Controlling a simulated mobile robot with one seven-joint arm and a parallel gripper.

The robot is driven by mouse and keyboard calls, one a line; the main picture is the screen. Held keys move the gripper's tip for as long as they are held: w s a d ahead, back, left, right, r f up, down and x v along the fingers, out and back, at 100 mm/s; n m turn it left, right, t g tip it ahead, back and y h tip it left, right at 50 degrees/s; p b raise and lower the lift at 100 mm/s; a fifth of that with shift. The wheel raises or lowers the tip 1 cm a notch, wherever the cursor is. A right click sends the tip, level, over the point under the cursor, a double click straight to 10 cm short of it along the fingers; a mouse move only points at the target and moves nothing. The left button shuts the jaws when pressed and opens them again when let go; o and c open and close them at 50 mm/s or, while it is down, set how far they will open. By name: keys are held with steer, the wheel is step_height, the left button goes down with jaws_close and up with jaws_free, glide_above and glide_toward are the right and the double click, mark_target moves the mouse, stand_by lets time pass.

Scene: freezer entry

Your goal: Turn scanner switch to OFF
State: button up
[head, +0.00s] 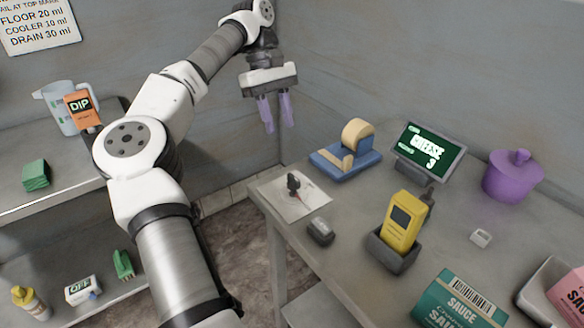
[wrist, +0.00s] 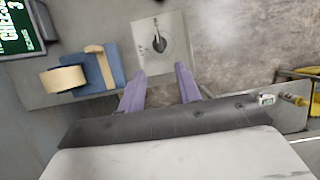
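A yellow handheld scanner (head: 403,218) stands upright in a dark cradle (head: 392,252) on the grey table. A pale square plate (head: 312,205) with a small dark upright lever (head: 293,184) lies at the table's near left corner; it looks like a switch, but I read no ON or OFF marking on it. In the wrist view the plate (wrist: 147,66) shows a dark ring and lever (wrist: 158,43) beyond my fingers. My gripper (head: 278,122) hangs above and behind the plate, its two purple fingers apart and empty. It also shows in the wrist view (wrist: 160,84).
A tape dispenser (head: 347,158), green-screen display (head: 428,150), purple lidded pot (head: 512,175), small dark block (head: 320,230) and teal sauce box (head: 460,300) crowd the table. A white box reading OFF (head: 82,290) sits on the lower left shelf. Floor shows between shelves and table.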

mark_target(294, 177)
steer(key=x, duration=1.2)
steer(key=shift+d+f, duration=0.2)
steer(key=shift+f, duration=0.2)
jaws_close()
